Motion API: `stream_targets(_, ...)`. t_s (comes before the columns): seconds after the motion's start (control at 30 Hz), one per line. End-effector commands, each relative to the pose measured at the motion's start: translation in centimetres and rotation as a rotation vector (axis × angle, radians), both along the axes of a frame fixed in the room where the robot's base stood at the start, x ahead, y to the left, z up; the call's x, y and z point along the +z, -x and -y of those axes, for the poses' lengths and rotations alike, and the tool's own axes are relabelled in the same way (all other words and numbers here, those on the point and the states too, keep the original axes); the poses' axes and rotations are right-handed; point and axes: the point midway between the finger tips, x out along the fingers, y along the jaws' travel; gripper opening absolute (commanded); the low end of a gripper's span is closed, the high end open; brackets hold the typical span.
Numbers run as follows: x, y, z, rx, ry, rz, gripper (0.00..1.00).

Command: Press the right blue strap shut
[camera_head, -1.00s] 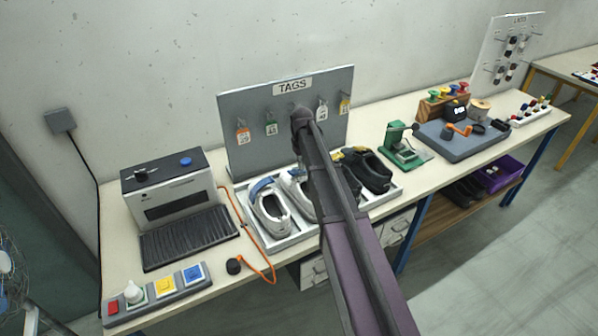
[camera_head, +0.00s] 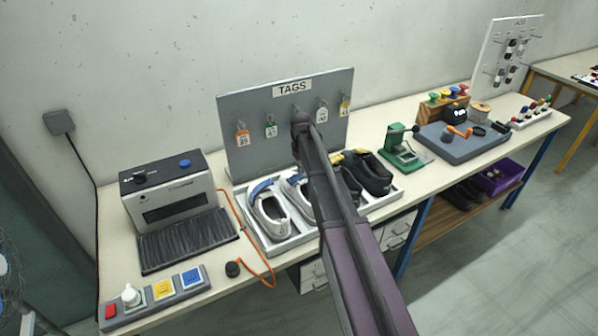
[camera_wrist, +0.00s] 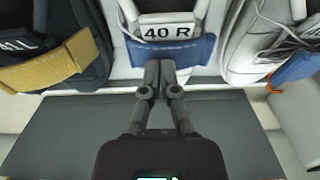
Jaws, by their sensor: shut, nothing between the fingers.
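The right white shoe (camera_head: 294,192), labelled 40 R in the wrist view, stands in the tray (camera_head: 283,246), partly hidden by my arm in the head view. Its blue strap (camera_wrist: 188,50) lies across the shoe below the label in the wrist view. My gripper (camera_wrist: 160,70) is shut and empty, its fingertips overlapping the lower edge of this strap in the picture. I cannot tell whether they touch it. In the head view my arm hides the gripper. The left white shoe (camera_head: 269,215) stands beside it with its own blue strap (camera_head: 261,187).
Black shoes (camera_head: 370,172) with yellow straps share the tray; one yellow strap (camera_wrist: 50,66) shows in the wrist view. The grey TAGS board (camera_head: 245,110) stands close behind the tray. A brush machine (camera_head: 170,195) and an orange cable (camera_head: 247,235) are to the left.

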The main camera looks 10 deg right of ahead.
Motion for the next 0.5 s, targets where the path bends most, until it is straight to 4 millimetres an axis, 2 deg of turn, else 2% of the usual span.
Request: stream_targets(0.5,3.9,0.0,0.0,0.0,0.0,0.0,0.0)
